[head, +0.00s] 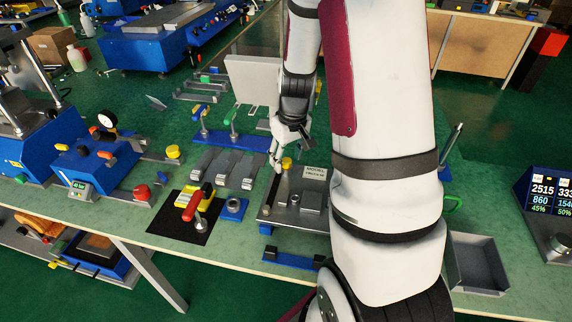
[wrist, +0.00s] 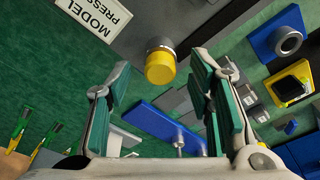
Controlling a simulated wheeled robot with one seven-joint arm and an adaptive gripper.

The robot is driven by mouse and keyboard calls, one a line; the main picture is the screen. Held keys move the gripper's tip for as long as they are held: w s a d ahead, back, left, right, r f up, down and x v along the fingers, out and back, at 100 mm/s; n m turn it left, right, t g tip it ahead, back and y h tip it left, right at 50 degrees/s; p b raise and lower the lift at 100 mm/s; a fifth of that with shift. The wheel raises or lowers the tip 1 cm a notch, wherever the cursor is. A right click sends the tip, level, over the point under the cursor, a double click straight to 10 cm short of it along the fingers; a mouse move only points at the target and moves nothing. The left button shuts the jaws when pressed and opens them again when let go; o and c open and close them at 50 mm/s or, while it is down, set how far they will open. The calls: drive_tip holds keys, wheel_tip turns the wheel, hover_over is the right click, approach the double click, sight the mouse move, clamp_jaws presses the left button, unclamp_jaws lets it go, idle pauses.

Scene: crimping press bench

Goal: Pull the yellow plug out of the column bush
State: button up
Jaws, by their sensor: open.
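The yellow plug (wrist: 160,69) sits in the column bush (wrist: 160,44), a short metal cylinder on the grey press base (wrist: 200,15). In the head view the plug (head: 287,162) shows as a small yellow cap on the base plate (head: 275,210), close to my gripper. My gripper (wrist: 162,85) is open, with its green-padded fingers to the left and right of the plug and apart from it. In the head view my gripper (head: 275,160) is just left of the plug, and its fingertips are small there.
A white label plate (head: 315,173) and a dark block (head: 312,200) are by the plug. Grey rails (head: 225,168), a blue ring block (head: 233,209) and a red-handled clamp (head: 195,205) stand to the left.

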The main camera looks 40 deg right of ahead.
drive_tip(key=shift+f, duration=0.35)
drive_tip(key=shift+c, duration=0.4)
drive_tip(key=c, duration=0.9)
drive_tip(key=shift+o, duration=0.2)
drive_tip(key=shift+w+r, duration=0.1)
drive_tip(key=shift+r, duration=0.05)
